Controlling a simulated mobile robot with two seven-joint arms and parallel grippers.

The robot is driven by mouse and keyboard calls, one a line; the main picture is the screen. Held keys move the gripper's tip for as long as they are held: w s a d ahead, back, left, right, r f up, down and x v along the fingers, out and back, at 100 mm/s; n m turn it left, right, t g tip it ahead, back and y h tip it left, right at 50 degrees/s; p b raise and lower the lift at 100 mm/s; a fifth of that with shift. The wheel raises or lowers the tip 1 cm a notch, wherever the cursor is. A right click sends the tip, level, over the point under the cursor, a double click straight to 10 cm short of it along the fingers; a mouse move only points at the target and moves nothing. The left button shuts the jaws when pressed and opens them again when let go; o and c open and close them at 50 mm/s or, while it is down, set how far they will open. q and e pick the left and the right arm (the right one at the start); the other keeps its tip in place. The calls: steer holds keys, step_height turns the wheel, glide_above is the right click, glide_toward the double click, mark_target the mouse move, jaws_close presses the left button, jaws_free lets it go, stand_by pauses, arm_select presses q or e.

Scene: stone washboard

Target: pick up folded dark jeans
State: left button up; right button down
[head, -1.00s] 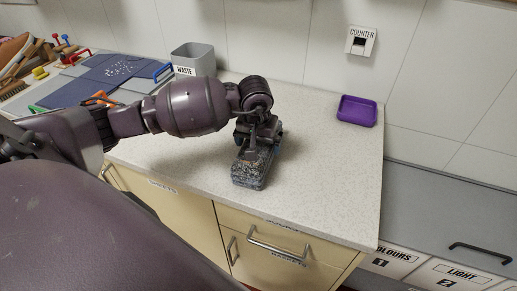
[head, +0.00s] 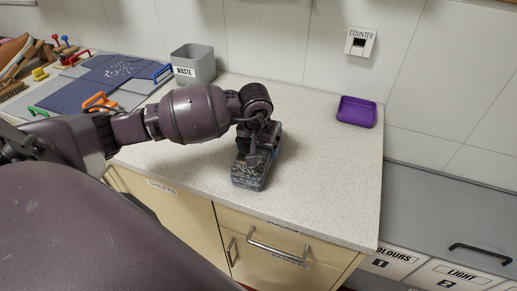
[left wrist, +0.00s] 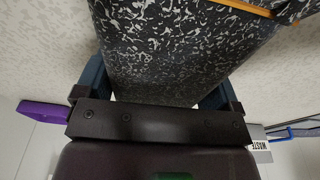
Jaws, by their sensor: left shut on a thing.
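The folded dark jeans (head: 249,176) look like a thick dark block speckled with white, lying on the pale counter near its front edge. My left gripper (head: 262,143) is over their far part and shut on them. In the left wrist view the speckled jeans (left wrist: 185,50) fill the space between the two blue-grey fingers, with a yellow-orange strip at the top edge. I cannot tell whether they are clear of the counter. My right gripper is not in view.
A grey waste bin (head: 193,64) and a purple tray (head: 357,111) stand at the back of the pale counter (head: 320,170). A blue board (head: 110,85), an orange handle (head: 99,101) and brushes lie to the left. The counter right of the jeans is clear.

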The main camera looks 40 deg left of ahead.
arm_select(q)
step_height(320, 180, up, 19)
steer(key=s+d+f+m, duration=0.3)
steer(key=d+f, duration=0.7)
steer(key=f, duration=0.2)
step_height(320, 180, up, 8)
steer(key=d, duration=0.1)
step_height(320, 180, down, 9)
step_height(320, 180, up, 9)
step_height(320, 180, down, 9)
steer(key=shift+s+d+h, duration=0.15)
steer(key=shift+h, duration=0.15)
